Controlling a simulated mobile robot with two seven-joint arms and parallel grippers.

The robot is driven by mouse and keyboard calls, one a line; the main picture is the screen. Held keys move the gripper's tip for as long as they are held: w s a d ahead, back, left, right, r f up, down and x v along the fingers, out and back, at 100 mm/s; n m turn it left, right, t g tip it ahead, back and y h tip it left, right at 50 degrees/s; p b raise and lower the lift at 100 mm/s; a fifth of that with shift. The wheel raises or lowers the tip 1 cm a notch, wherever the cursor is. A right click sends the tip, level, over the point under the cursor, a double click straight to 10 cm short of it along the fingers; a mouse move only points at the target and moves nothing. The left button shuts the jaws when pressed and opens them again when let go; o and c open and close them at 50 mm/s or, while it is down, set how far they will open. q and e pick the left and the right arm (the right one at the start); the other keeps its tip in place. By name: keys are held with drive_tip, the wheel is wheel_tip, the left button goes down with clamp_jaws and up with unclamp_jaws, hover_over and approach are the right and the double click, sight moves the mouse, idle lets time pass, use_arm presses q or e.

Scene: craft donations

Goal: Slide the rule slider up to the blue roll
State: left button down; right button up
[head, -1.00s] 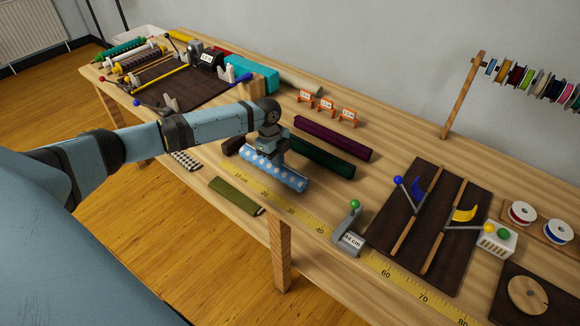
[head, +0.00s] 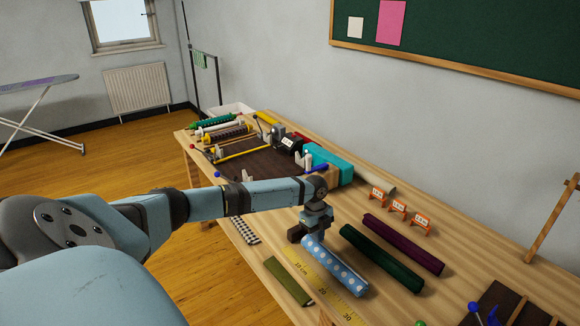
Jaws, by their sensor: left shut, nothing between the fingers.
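The blue roll (head: 338,268), with white dots, lies on the table along the yellow rule (head: 325,290). My left gripper (head: 315,230) is shut and empty at the far left end of the roll; whether it touches the roll is not clear. A dark block (head: 295,233) shows beside that end. Of the rule slider, only the green knob (head: 420,323) shows at the bottom edge; its body is out of frame. My right gripper is not in view.
A dark green roll (head: 380,257) and a purple roll (head: 405,245) lie behind the blue one. Several orange price signs (head: 398,207) stand behind them. A dark rack (head: 262,165) with tools is at the left.

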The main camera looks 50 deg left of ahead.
use_arm(q)
drive_tip(key=a+b, duration=0.1)
drive_tip(key=a, duration=0.8)
drive_tip(key=w+a+b, duration=0.1)
drive_tip(key=a, duration=0.4)
drive_tip(key=shift+w+a+f+b, duration=0.1)
drive_tip(key=shift+f+b, duration=0.05)
drive_tip(key=shift+b, duration=0.15)
drive_tip(key=shift+a, duration=0.4)
